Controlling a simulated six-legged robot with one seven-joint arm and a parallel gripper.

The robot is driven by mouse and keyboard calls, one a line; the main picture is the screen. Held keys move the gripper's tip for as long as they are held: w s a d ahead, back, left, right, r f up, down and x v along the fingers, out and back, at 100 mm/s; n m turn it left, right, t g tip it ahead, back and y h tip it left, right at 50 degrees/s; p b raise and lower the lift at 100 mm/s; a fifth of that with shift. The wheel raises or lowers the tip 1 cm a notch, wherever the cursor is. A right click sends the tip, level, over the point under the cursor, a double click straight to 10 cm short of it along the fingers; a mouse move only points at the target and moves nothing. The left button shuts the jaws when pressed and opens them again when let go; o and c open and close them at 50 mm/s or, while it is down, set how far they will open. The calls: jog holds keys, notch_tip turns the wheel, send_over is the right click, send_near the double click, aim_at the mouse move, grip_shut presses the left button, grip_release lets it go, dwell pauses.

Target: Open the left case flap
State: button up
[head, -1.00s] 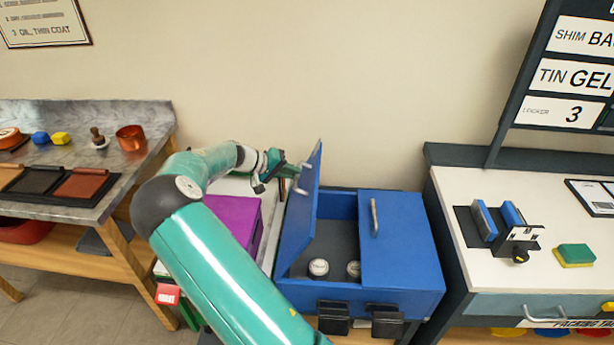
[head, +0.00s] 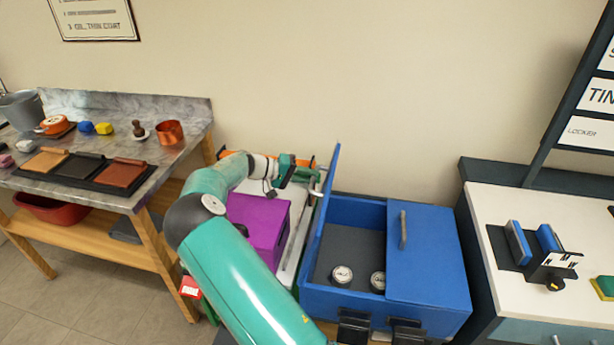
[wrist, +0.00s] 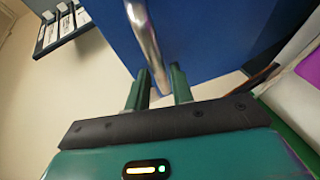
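The blue case (head: 429,282) has two top flaps. The left case flap (head: 326,215) stands about upright, seen nearly edge-on, and the left compartment lies uncovered. Its metal handle (head: 317,187) is on the flap's left face. My gripper (head: 312,176) is beside that face at the handle. The blue flap face (wrist: 215,40) fills the upper middle there.
Two round white-topped items (head: 342,275) sit in the open compartment. The right flap (head: 428,250) is shut. A purple box (head: 262,225) stands left of the case, under my arm. A white workbench (head: 490,215) stands at the right.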

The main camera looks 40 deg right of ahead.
jog(key=shift+o, duration=1.1)
jog(key=v, duration=1.3)
jog(key=shift+w+a, duration=0.15)
jog(key=shift+a, duration=0.2)
jog(key=shift+r, duration=0.1)
